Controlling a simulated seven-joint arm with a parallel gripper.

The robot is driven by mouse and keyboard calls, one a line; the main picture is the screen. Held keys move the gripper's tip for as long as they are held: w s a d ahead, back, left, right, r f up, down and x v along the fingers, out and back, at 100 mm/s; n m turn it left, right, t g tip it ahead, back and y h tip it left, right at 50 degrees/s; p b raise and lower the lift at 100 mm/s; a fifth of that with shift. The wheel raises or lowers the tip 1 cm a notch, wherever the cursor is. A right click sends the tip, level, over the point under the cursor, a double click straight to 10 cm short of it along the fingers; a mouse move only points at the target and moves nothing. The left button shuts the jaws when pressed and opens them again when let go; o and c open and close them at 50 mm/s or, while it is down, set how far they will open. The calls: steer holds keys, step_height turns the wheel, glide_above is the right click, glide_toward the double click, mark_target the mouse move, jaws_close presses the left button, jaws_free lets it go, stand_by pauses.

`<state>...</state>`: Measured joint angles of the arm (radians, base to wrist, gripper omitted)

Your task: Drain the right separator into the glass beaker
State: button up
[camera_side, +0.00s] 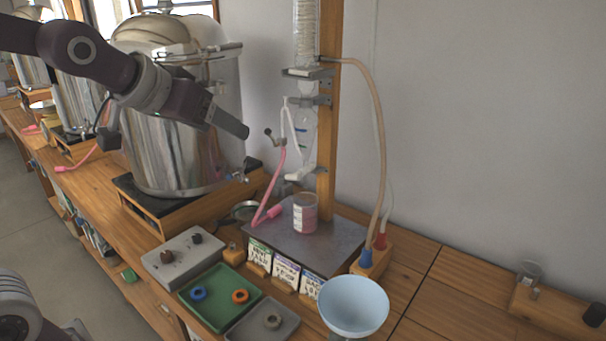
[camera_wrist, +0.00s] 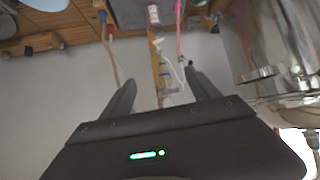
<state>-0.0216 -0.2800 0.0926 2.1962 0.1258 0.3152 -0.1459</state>
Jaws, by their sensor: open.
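One clear glass separator (camera_side: 301,125) is clamped to an upright wooden post; a left or right pair cannot be made out. A container with pink contents and a white label (camera_side: 304,213) stands below it on a grey metal plate.
A large steel still (camera_side: 175,140) stands left of the post. A pink hose (camera_side: 274,183) and a tan hose (camera_side: 381,140) hang beside the post. A pale blue bowl (camera_side: 353,305), green tray (camera_side: 220,296) and grey blocks crowd the front. The bench at right is mostly clear.

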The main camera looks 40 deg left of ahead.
steer(key=w+a+f+t, duration=0.1)
steer(key=w+t, duration=0.1)
steer(key=w, duration=0.5)
steer(key=w+a+f+t, duration=0.1)
steer(key=w+f+t, duration=0.1)
steer(key=w, duration=0.5)
steer(key=w+a+f+m+t+h, duration=0.1)
steer(key=w+t, duration=0.2)
steer(key=w, duration=0.4)
steer(key=shift+w+a+f, duration=0.2)
steer(key=shift+a+f, duration=0.1)
steer(key=shift+a, duration=0.05)
glide_toward(305, 170)
steer(key=shift+t, duration=0.4)
steer(key=w, duration=0.1)
steer(key=w+f, duration=0.1)
steer(key=w+a, duration=0.1)
steer(key=w, duration=0.1)
steer(key=shift+w+f, duration=0.1)
steer(key=shift+f, duration=0.05)
steer(key=w, duration=0.7)
steer(key=shift+f, duration=0.1)
steer(key=shift+c, duration=0.4)
